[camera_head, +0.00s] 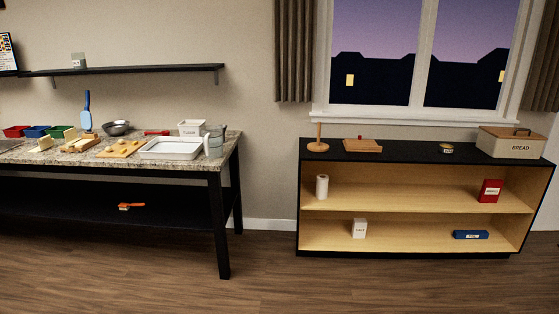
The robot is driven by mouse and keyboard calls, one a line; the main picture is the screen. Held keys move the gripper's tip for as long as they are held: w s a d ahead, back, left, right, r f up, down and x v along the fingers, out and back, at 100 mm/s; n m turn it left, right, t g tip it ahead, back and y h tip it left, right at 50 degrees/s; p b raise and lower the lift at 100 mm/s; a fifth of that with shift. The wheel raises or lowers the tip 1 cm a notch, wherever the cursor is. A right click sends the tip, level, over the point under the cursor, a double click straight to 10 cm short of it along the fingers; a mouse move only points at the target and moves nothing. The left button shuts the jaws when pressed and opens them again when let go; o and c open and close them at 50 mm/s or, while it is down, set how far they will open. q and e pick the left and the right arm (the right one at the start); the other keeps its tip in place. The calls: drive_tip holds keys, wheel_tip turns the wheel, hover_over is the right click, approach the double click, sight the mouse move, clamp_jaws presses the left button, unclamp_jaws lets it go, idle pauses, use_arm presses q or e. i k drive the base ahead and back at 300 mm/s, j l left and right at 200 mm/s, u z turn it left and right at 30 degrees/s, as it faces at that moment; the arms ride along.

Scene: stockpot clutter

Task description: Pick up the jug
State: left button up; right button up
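The jug (214,141) stands upright at the right end of the granite-topped table (190,170). It looks grey and partly see-through, with a pale handle or spout side towards the front. It is just right of a white tray (171,149) and in front of a white flour canister (191,129). Whether it touches either of them I cannot tell. Neither of my grippers shows in the head view.
A low shelf unit (420,247) stands to the right under the window, with a bread box (510,142) on top. Wood floor (265,270) is clear in front. A wall shelf (120,70) hangs above the table. A cutting board (121,149) lies left of the tray.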

sight(211, 135)
drive_tip(key=i+u, duration=0.1)
drive_tip(key=i, duration=1.35)
drive_tip(key=i+u, duration=0.4)
drive_tip(key=i+l+u, duration=0.15)
drive_tip(key=i+u, duration=0.25)
drive_tip(key=i, duration=0.15)
drive_tip(key=i+l+u, duration=0.3)
drive_tip(key=i+u, duration=0.15)
drive_tip(key=i+l+u, duration=0.4)
